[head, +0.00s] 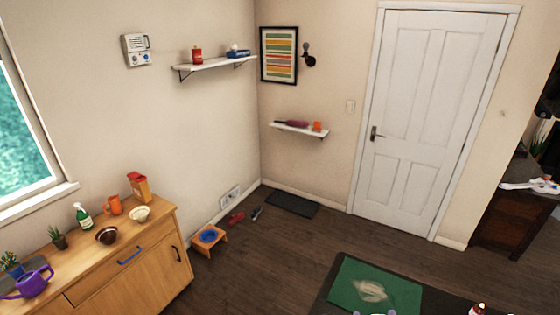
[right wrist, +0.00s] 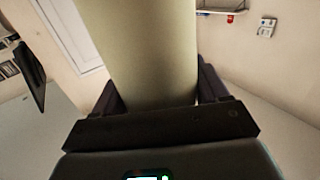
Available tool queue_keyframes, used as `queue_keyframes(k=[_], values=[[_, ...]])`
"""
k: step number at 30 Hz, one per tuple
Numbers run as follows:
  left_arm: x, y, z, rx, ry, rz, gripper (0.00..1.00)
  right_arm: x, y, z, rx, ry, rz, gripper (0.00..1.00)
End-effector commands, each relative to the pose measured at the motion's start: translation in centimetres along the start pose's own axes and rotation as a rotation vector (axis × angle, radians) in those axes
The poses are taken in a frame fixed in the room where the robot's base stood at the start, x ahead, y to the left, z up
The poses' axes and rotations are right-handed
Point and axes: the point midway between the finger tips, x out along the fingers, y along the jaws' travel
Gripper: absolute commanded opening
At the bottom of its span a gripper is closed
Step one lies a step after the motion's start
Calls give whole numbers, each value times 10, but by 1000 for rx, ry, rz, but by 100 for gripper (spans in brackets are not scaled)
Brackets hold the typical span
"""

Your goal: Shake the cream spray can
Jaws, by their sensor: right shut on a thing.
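A wide, pale, cream-coloured cylinder (right wrist: 150,45), which I take to be the cream spray can, stands between the dark fingers of my right gripper (right wrist: 157,92) in the right wrist view. The fingers are shut on its two sides. Its far end runs out of the top of that view, so its nozzle and label do not show. In the head view, a small red-and-white top (head: 478,310) shows at the bottom edge; I cannot tell whether it belongs to the same can. My left gripper is not recognisable in the head view.
A dark table with a green mat (head: 347,284) bearing a pale mark is at the bottom of the head view. A wooden cabinet (head: 150,262) with bowls, a spray bottle and a purple watering can stands at the left. Open floor (head: 275,255) lies between them.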

Motion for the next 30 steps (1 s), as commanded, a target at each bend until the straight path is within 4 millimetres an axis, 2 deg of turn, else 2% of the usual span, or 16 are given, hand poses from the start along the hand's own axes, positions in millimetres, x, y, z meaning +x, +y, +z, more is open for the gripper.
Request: queue_keyframes(k=[1, 3, 4, 6, 12, 14, 21, 23, 24, 26, 30], values=[[0, 0, 0, 0, 0, 0, 100, 0, 0, 27, -2, -6, 0, 0], [0, 0, 0, -1, -1, 1, 100, 0, 0, 57, -2, -2, 1, 0], [0, 1, 0, -2, -1, 2, 100, 1, 0, 65, 0, 1, 1, 0], [0, 1, 0, -4, 0, 3, 100, 1, 0, 71, 2, 8, 1, 0], [0, 3, 0, -10, 1, 9, 100, 1, 0, 69, 2, 10, 1, 0], [-1, 3, -1, -12, 1, 10, 100, 1, 0, 56, 3, 14, 1, 0], [0, 3, -1, -12, 1, 10, 100, 0, 0, -51, 4, 21, 0, 0], [0, 3, 0, -12, 1, 10, 100, 0, 0, -62, 4, 14, 1, 0], [0, 3, 0, -11, 1, 9, 100, 0, 0, -61, 2, 9, 1, 0], [0, 2, 0, -10, 1, 8, 100, 0, 0, -42, -1, -2, 1, 0], [0, 1, 0, -5, 1, 4, 100, 0, 0, 22, -3, -6, 0, 0]])
